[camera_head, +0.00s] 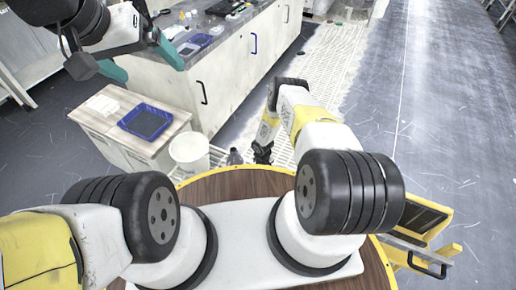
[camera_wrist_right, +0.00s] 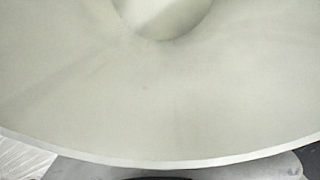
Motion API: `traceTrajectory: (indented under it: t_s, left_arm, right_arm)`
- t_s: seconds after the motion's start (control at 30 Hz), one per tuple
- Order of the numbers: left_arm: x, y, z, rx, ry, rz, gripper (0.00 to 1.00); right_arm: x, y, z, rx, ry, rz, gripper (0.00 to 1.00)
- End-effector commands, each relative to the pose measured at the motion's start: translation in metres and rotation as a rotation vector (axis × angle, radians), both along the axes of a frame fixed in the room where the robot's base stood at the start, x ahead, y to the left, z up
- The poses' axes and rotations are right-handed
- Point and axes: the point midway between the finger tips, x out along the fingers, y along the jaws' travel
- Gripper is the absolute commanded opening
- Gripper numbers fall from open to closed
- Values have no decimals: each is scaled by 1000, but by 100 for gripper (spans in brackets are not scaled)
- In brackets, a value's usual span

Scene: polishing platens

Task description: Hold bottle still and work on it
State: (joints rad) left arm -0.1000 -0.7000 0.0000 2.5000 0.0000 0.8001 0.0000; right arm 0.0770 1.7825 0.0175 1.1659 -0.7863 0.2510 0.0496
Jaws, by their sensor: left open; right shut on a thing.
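A small dark grey bottle (camera_head: 235,157) stands beside a white bucket (camera_head: 189,150) in the head view. My right gripper (camera_head: 260,153) is low, just right of the bottle, and looks shut on it; its fingertips are hard to make out. In the right wrist view, a wide pale curved surface (camera_wrist_right: 160,105) with a rim fills the picture, likely the bucket. A grey shape lies under that rim, and the bottle is not clear there. My left gripper (camera_head: 150,68) is open and empty at the upper left, its teal fingers spread wide, in front of the long cabinet.
A low cabinet (camera_head: 117,140) left of the bucket carries a blue tray (camera_head: 145,121) and a pale flat item. Behind it runs a long white counter (camera_head: 225,75) with small items on top. Open floor (camera_head: 440,90) lies to the right.

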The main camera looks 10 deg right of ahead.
Motion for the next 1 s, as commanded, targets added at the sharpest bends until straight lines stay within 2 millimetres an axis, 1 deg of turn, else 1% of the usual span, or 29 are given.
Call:
traceTrajectory:
  t_s: [0.33,0.43,0.47,0.5,0.57,0.87,1.0]
  left_arm:
    - [0,0,0,0,0,0,95]
    - [0,0,0,0,0,0,95]
    - [0,0,0,0,0,0,95]
    - [0,0,0,0,0,0,95]
    - [0,0,0,0,0,0,95]
    - [0,0,0,0,0,0,95]
    - [0,0,0,0,0,0,95]
  right_arm:
    - [-1,0,-11,0,1,-1,0]
    - [-1,0,-12,0,1,-1,0]
    - [-1,0,-11,0,1,-1,35]
    - [-1,0,-11,0,1,-1,43]
    - [-1,0,-11,0,1,-1,55]
    - [0,0,-11,0,1,-1,55]
    - [1,0,-3,0,-1,0,55]
